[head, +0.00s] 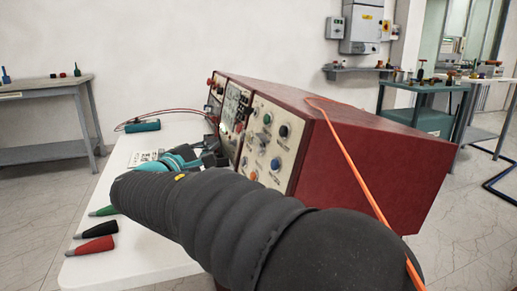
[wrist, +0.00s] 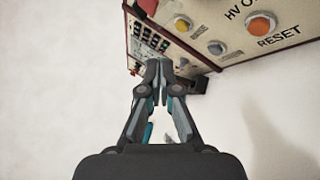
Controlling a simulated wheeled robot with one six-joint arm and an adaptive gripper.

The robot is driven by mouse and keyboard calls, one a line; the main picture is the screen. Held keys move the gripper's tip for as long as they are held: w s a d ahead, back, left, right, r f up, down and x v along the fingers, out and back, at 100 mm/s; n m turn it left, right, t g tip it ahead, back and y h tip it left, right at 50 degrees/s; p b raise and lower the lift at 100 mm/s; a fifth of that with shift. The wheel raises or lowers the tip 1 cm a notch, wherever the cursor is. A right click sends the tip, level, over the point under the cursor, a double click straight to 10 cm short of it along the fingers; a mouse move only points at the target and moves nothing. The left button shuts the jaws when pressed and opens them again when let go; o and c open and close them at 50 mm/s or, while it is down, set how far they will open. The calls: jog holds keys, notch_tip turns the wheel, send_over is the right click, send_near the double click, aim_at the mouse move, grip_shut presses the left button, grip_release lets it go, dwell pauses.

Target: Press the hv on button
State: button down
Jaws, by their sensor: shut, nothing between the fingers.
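The red transformer console (head: 350,140) stands on the white table, its light control panel (head: 258,143) facing left and carrying a green button, a blue button and a dark knob. In the wrist view, the panel (wrist: 235,40) shows a partly cut-off label "HV O" (wrist: 240,12) at the top edge and an orange button (wrist: 262,24) beside "RESET". I cannot tell which button is HV on. My gripper (wrist: 158,68) is shut and empty, in front of the console's lower panels. It also shows in the head view (head: 214,148), partly behind my arm; contact with the panel cannot be told.
On the white table (head: 150,230) lie green, black and red cone-shaped connectors (head: 97,245) and a teal device (head: 142,125) with a red cable. An orange cable (head: 350,165) runs over the console. A grey bench (head: 45,90) stands at the left.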

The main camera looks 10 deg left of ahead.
aim_at(260, 149)
jog(key=w+d+f+b, duration=0.2)
jog(key=w+d, duration=0.2)
jog(key=d, duration=0.3)
jog(key=shift+w+b, duration=0.2)
jog(key=shift+b, duration=0.1)
jog(key=shift+d, duration=0.1)
jog(key=shift+d, duration=0.1)
dwell(1.2)
jog(key=shift+w+d+f+b, duration=0.1)
jog(key=shift+w+d+b, duration=0.15)
jog(key=shift+b, duration=0.2)
jog(key=shift+w+d+f+b, duration=0.1)
jog(key=shift+w+d+b, duration=0.1)
jog(key=shift+d+b, duration=0.2)
dwell(0.9)
jog(key=shift+s+a+r, duration=0.2)
jog(key=shift+s+a, duration=0.25)
jog(key=shift+a, duration=0.3)
